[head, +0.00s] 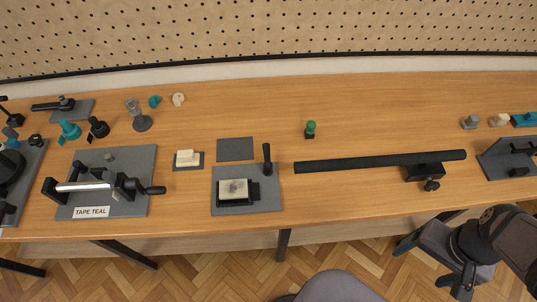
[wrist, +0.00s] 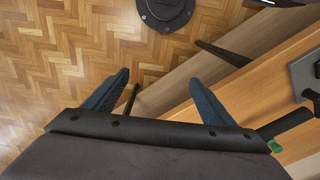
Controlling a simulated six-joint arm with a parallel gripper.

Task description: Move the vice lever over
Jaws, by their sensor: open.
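A grey base plate (head: 224,171) near the middle front of the bench carries a small vice-like fixture with a pale block (head: 234,188) in it. A black lever (head: 267,158) stands roughly upright at its right back side. My gripper (head: 424,262) is at the lower right in the head view, off the bench's front edge and well away from the lever. In the wrist view my gripper (wrist: 159,78) has its two fingers spread wide with nothing between them. The lever cannot be made out in the wrist view.
A long black bar (head: 380,161) lies right of the lever, with a green-topped peg (head: 310,129) behind it. A plate labelled TAPE TEAL (head: 135,165) with a crank sits to the left. A flat grey square (head: 235,148) lies behind the fixture. A grey chair back (head: 340,287) stands in front.

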